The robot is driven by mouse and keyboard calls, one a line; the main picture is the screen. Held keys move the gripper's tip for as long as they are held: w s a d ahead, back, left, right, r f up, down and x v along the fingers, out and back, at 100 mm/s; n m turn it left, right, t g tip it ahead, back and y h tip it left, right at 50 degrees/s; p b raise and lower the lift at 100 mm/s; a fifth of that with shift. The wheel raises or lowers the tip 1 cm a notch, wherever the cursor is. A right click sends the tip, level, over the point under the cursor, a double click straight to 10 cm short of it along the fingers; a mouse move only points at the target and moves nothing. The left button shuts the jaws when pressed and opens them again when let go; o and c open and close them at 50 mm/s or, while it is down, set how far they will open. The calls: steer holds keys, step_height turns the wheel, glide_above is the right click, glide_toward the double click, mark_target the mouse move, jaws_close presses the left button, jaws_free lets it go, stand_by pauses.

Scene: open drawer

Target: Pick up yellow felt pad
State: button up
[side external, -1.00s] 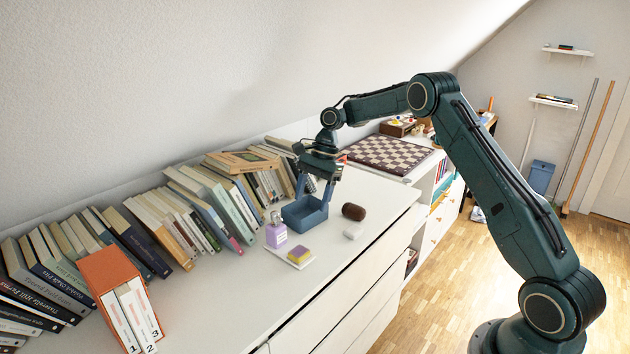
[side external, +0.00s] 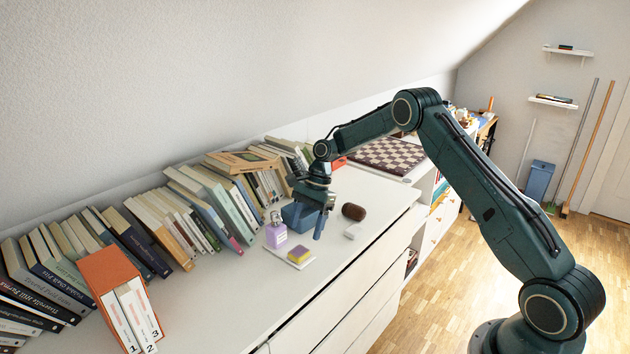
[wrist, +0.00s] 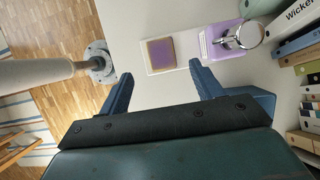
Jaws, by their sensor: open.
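A purple bottle-like object (side external: 276,235) with a metal ring stands close beside the pad. Books line the wall.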

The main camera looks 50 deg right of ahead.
mark_target(299, 251)
steer(key=shift+x, duration=0.8)
steer(key=shift+x, duration=2.6)
steer(key=shift+d, duration=0.1)
steer(key=c, duration=1.1)
steer(key=shift+c, duration=0.2)
step_height(299, 251, up, 10)
